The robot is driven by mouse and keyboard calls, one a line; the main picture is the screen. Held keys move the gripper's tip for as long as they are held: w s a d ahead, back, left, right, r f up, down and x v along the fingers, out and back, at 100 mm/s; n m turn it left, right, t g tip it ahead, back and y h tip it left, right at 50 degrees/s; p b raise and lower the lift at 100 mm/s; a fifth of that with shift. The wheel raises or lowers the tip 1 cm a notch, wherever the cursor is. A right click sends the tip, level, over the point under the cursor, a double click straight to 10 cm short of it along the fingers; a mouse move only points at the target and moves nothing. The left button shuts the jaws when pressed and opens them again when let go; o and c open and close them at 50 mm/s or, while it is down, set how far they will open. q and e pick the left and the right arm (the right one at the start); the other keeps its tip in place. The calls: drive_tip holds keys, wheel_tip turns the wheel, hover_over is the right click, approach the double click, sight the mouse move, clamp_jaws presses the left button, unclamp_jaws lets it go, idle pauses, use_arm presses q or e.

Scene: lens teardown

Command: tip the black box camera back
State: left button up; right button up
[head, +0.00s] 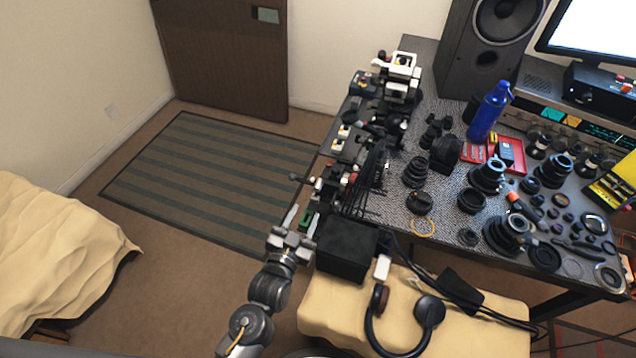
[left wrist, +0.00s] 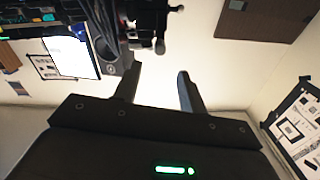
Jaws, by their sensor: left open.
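A large, plain black box (head: 345,248), which I take for the black box camera, stands at the near left end of the table. Its flat top faces me and I cannot make out a lens. My left gripper (head: 302,219) is just left of it, open and apart from it, fingers pointing away toward the table's left edge. In the left wrist view the two fingers (left wrist: 158,88) are spread with nothing between them. I cannot pick out the box there. My right gripper is not in view.
Cameras and parts (head: 345,150) line the table's left edge beyond the gripper. Lenses and rings (head: 505,235) crowd the right side. A blue bottle (head: 487,112) stands at the back. Headphones (head: 385,325) lie on the cloth-covered seat (head: 480,330). The floor left of the table is open.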

sight(316, 190)
use_arm(q)
drive_tip(key=p+x, duration=0.1)
drive_tip(key=x, duration=0.9)
drive_tip(key=shift+w+d+p, duration=0.15)
drive_tip(key=shift+w+p, duration=0.15)
drive_tip(key=shift+w, duration=0.1)
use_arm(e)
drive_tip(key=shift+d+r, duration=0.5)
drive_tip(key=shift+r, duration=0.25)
use_arm(q)
clamp_jaws()
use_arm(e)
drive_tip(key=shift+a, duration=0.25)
